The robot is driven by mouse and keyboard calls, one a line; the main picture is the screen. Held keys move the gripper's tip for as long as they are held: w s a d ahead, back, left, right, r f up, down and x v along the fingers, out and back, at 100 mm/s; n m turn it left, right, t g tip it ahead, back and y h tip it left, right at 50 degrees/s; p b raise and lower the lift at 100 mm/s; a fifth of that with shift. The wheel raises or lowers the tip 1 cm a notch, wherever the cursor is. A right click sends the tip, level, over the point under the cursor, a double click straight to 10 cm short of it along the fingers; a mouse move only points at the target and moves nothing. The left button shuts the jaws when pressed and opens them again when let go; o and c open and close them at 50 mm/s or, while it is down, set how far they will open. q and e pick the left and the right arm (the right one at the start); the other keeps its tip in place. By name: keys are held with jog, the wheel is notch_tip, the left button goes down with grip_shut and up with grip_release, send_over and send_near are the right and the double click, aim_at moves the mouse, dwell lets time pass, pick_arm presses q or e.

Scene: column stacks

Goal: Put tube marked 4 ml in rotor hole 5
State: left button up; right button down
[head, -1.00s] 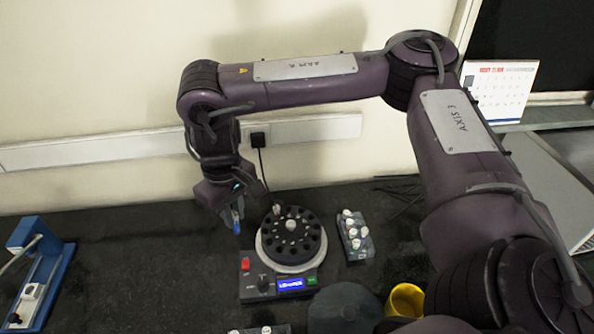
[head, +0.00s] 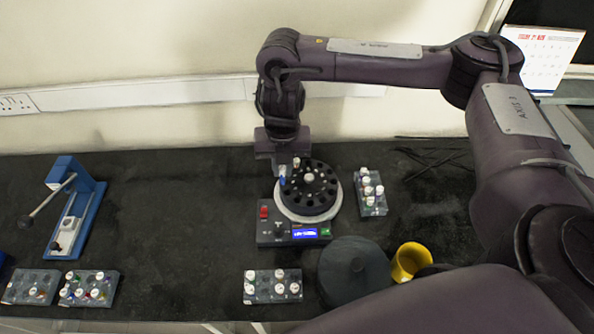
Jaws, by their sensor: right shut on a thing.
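The black rotor (head: 318,200) with its ring of holes sits on a grey disc on the centrifuge base (head: 275,238). My right gripper (head: 281,171) points down at the left rim of the rotor. It is shut on a tube (head: 282,180) that shows as a small blue part below the fingers. I cannot read a volume mark on this tube, nor the hole numbers. I cannot tell whether the tube's tip is in a hole or just above one. A tube top with a pale cap (head: 296,162) shows at the rotor's back left. My left gripper is not in view.
Racks of capped tubes stand right of the rotor (head: 371,193), in front (head: 272,287) and at front left (head: 88,288). A dark round lid (head: 353,270) and a yellow cup (head: 409,261) are front right. A blue stand (head: 80,205) is at left. The table between is clear.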

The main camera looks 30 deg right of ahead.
jog(key=n, duration=0.5)
jog(key=shift+d+f+p, duration=0.2)
jog(key=shift+f+p, duration=0.1)
jog(key=shift+f, duration=0.05)
jog(key=f+n, duration=0.1)
jog(key=n, duration=0.6)
jog(key=n+b, duration=0.1)
jog(key=n, duration=1.3)
send_over(297, 194)
jog(key=s, duration=0.2)
notch_tip(297, 194, down, 6)
jog(key=shift+w+a+f, duration=0.15)
jog(key=shift+w+a, duration=0.05)
jog(key=shift+a, duration=0.25)
jog(key=shift+f+b, duration=0.65)
jog(key=shift+b, duration=0.25)
jog(key=shift+f+b, duration=1.15)
jog(key=shift+f, duration=0.1)
